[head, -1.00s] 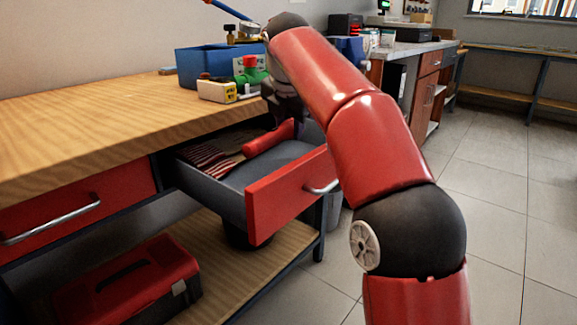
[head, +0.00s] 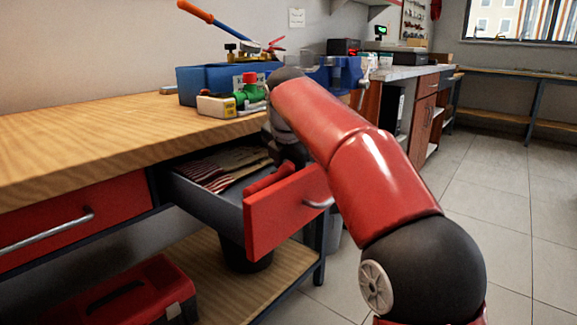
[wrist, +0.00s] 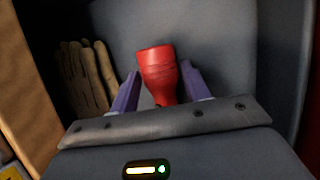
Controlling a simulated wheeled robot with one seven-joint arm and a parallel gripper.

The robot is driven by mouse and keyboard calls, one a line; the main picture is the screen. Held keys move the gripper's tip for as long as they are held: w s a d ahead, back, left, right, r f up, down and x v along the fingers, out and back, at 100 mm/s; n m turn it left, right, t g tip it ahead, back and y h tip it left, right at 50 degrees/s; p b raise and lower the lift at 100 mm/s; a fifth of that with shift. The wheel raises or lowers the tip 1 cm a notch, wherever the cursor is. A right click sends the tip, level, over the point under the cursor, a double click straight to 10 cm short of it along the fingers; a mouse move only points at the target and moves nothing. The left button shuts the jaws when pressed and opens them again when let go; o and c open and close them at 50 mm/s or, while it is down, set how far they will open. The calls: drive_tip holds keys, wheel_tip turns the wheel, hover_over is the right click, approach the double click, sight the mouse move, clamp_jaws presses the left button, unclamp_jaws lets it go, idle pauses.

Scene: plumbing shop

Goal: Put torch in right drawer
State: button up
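The red torch (head: 268,178) lies low inside the open red-fronted right drawer (head: 285,212), near its front panel. In the wrist view the torch (wrist: 158,72) points its wide head away from my gripper over the grey drawer floor (wrist: 220,40). My gripper (wrist: 160,80) has its two purple fingers on either side of the torch. A gap shows at the left finger and a thin one at the right, so it looks open around the torch. In the head view my arm partly hides the gripper, and its fingertips do not show.
Work gloves (head: 240,160) and striped cloth (head: 205,174) lie at the drawer's back left. The wooden worktop (head: 90,135) overhangs the drawer. A blue bin (head: 205,88) and a green-and-red valve (head: 249,90) stand above. The left drawer (head: 80,215) is shut.

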drive_tip(key=shift+r, duration=0.35)
drive_tip(key=p+v, duration=0.3)
drive_tip(key=v, duration=0.8)
drive_tip(key=shift+s+r, duration=0.2)
drive_tip(key=shift+s, duration=0.05)
